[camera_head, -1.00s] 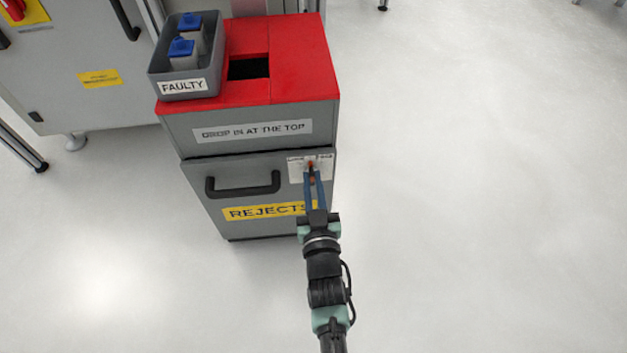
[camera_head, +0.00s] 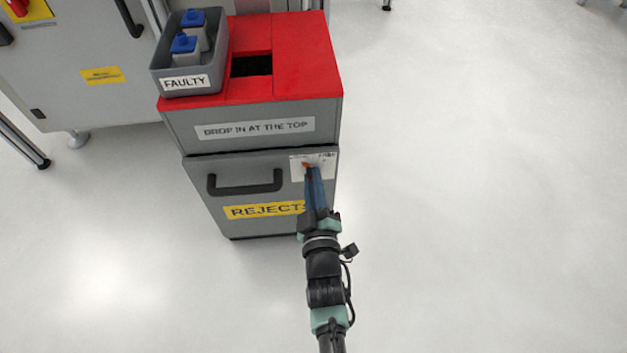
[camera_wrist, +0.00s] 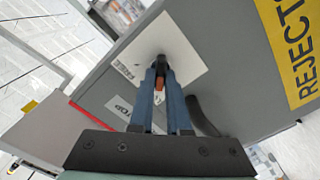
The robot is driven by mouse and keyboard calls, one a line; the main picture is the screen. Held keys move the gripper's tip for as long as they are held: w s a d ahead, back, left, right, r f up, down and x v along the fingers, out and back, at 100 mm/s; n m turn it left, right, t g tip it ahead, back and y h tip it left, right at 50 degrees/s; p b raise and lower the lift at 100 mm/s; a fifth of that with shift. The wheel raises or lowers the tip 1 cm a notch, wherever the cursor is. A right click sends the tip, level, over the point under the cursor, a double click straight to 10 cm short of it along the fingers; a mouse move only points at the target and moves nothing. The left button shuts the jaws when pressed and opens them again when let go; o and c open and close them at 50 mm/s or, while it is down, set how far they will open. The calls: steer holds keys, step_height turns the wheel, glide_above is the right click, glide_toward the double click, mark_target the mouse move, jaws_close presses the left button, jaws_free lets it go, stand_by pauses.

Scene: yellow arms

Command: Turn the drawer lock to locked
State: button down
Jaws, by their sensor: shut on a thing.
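The drawer lock's small red-orange knob (camera_head: 306,165) sits on a white label plate (camera_head: 328,161) at the upper right of the grey drawer front (camera_head: 220,213). My gripper (camera_head: 312,172) reaches up to it, with its blue fingers closed on the knob. In the wrist view the knob (camera_wrist: 159,84) shows orange between the fingertips (camera_wrist: 161,72), in front of the white plate (camera_wrist: 185,50). The fingers hide most of the knob and part of the plate. The drawer appears closed.
A black handle (camera_head: 245,188) and a yellow REJECTS label (camera_head: 263,210) are on the drawer front. The red top (camera_head: 300,60) has a dark opening and bears a grey FAULTY bin (camera_head: 160,85) with blue-capped items. The floor at right is clear.

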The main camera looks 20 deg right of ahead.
stand_by(0.5)
steer(key=c, duration=0.9)
jaws_free()
steer(key=shift+s, duration=0.1)
steer(key=shift+p+v, duration=2.8)
steer(key=shift+v, duration=3.6)
